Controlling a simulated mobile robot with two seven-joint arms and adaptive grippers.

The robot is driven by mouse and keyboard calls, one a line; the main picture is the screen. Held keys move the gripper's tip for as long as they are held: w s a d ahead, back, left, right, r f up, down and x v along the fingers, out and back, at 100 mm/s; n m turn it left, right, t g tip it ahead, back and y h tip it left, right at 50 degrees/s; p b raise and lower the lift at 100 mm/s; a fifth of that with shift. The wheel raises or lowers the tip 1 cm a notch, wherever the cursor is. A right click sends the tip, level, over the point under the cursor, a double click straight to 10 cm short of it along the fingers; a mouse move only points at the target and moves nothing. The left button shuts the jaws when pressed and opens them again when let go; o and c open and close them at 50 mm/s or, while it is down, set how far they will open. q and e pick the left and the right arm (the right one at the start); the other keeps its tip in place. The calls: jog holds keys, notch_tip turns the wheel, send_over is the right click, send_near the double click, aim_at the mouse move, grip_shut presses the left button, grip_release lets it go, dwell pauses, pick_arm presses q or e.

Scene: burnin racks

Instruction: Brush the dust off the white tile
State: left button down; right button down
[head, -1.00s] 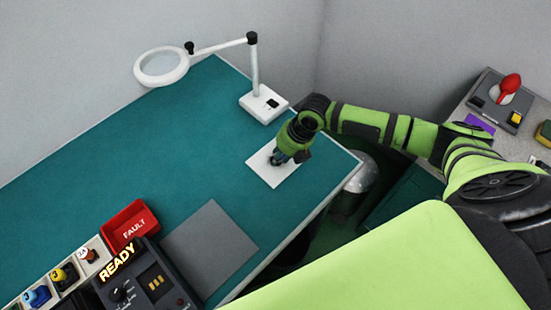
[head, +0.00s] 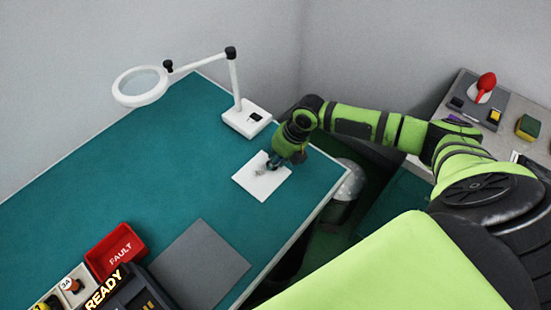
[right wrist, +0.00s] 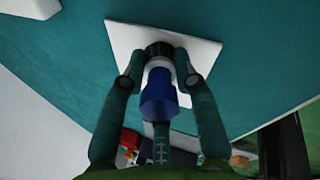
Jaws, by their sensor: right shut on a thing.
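The white tile (head: 265,189) lies flat on the teal bench top near its right edge. A small grey patch shows on it beside the gripper; I cannot tell whether it is dust or part of the held tool. My right gripper (head: 274,162) is over the tile's upper right part, pointing down. In the right wrist view its fingers (right wrist: 158,70) are shut on a brush (right wrist: 158,100) with a blue body, a pale band and a black end towards the tile (right wrist: 125,37). Whether the brush touches the tile cannot be told. My left gripper is out of view.
A white magnifier lamp (head: 246,118) stands behind the tile. A grey mat (head: 203,262), a red FAULT bin (head: 115,250) and a dark READY box (head: 130,295) are at the front left. A side table at right carries several items. The bench's middle is clear.

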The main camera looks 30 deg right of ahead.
jog(key=shift+r+p, duration=2.5)
jog(key=shift+r, duration=0.5)
jog(key=shift+r, duration=0.1)
jog(key=shift+r+p, duration=0.55)
jog(key=shift+r, duration=0.85)
jog(key=shift+a, duration=0.1)
